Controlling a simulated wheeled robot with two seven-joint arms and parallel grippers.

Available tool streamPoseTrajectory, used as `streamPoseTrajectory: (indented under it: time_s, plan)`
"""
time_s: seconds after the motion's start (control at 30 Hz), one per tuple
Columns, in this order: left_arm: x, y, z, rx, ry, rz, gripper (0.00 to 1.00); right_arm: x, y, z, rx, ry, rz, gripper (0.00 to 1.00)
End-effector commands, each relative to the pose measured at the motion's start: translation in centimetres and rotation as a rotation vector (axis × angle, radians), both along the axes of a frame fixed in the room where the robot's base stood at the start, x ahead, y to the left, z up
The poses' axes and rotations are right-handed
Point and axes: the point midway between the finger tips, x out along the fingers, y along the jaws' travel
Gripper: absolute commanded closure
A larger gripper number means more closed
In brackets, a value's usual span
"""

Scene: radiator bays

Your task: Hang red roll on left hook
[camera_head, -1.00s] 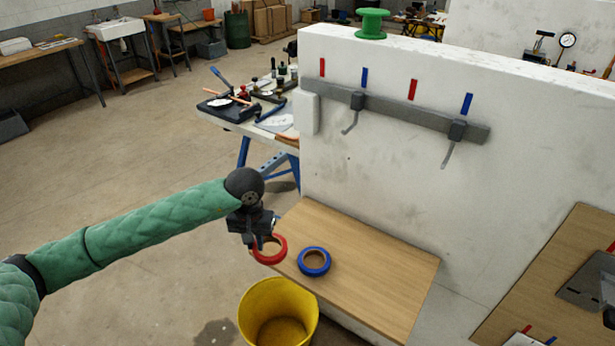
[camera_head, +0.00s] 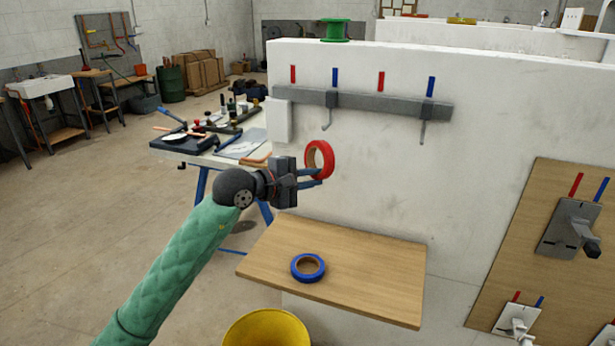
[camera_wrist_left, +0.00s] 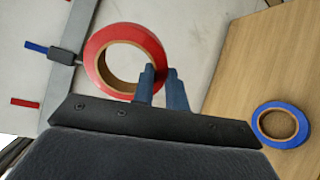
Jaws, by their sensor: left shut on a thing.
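The red roll (camera_head: 327,159) is upright in my left gripper (camera_head: 311,178), in the air above the wooden shelf and in front of the white wall. In the left wrist view the left gripper (camera_wrist_left: 160,88) is shut on the near rim of the red roll (camera_wrist_left: 97,58). The left hook (camera_head: 326,118) hangs from the grey rail (camera_head: 380,104), bare, a little above the roll in the head view. The hook's mount also shows in the left wrist view (camera_wrist_left: 64,57). My right gripper is not in view.
A blue roll (camera_head: 307,267) lies on the wooden shelf (camera_head: 370,270). The right hook (camera_head: 422,132) is bare. A green spool (camera_head: 334,30) stands on the wall top. A yellow bucket (camera_head: 266,330) is below the shelf. A cluttered workbench (camera_head: 200,158) stands behind my left arm.

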Motion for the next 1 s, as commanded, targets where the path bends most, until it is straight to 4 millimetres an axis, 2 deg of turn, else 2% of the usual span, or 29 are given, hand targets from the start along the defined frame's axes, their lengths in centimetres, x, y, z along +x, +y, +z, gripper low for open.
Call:
streamPoseTrajectory:
  time_s: [0.13,0.3,1.0]
  plan:
    - [0.8,0.6,2.6,-0.103,-0.088,0.056,1.00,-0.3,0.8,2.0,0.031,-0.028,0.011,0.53]
    - [1.1,0.9,4.1,-0.138,-0.119,0.072,1.00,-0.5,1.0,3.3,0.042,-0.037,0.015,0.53]
    - [4.0,0.0,3.9,-0.135,-0.118,0.071,1.00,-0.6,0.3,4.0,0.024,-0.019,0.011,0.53]
